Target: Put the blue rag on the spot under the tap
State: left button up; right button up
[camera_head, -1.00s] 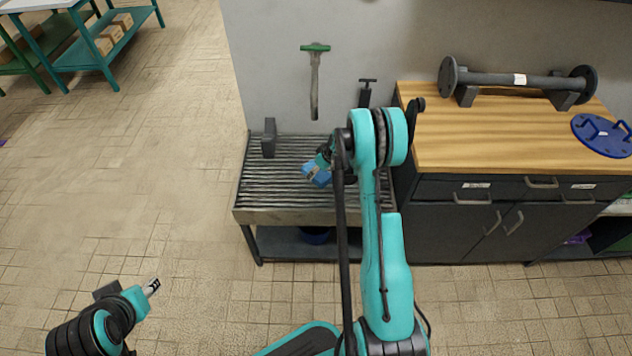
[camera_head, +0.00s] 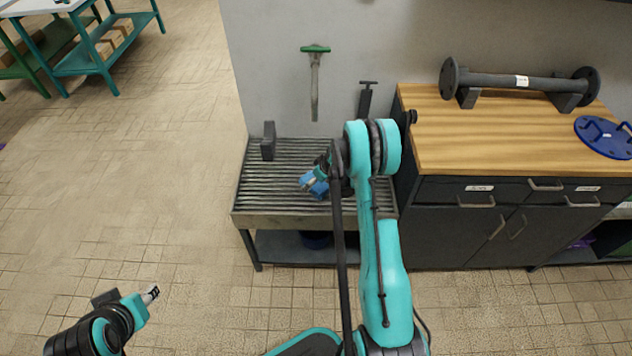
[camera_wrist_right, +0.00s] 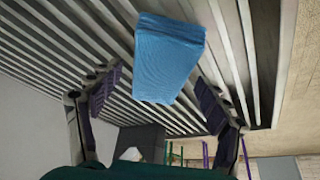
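The blue rag (camera_head: 317,187) lies on the slatted metal rack (camera_head: 264,190) against the wall, partly covered by my right gripper in the head view. In the right wrist view the rag (camera_wrist_right: 168,58) shows as a folded light-blue pad on the slats, with a gap to each finger. My right gripper (camera_wrist_right: 157,98) is open, its two fingers spread wide close to the rag. My left gripper (camera_head: 151,294) is low over the floor at left, far from the rack; its finger state is too small to tell. I cannot tell for certain which fixture is the tap.
A green-handled fixture (camera_head: 315,80) and a black fixture (camera_head: 366,98) are on the wall above the rack. A dark upright block (camera_head: 268,141) stands at the rack's back left. A wood-topped cabinet (camera_head: 450,130) stands right of the rack.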

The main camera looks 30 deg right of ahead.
jog(key=p+v, duration=0.4)
jog(key=v, duration=0.8)
jog(key=s+a+r+m+h, duration=0.1)
jog(key=s+a+r, duration=0.2)
jog(key=a+r, duration=0.45)
jog(key=s+a+r, duration=0.4)
jog(key=a+r, duration=0.1)
jog(key=r, duration=0.6)
jog(key=s+a+r+m+t, duration=0.1)
jog(key=s+a+r, duration=0.1)
jog(key=s+a, duration=0.3)
jog(key=s+a+r+t, duration=0.1)
jog(key=s+a+r, duration=0.2)
jog(key=s, duration=0.8)
jog(key=shift+s+a+r+m+t, duration=0.2)
jog(key=shift+a+r+m+t, duration=0.15)
jog(key=shift+a, duration=0.85)
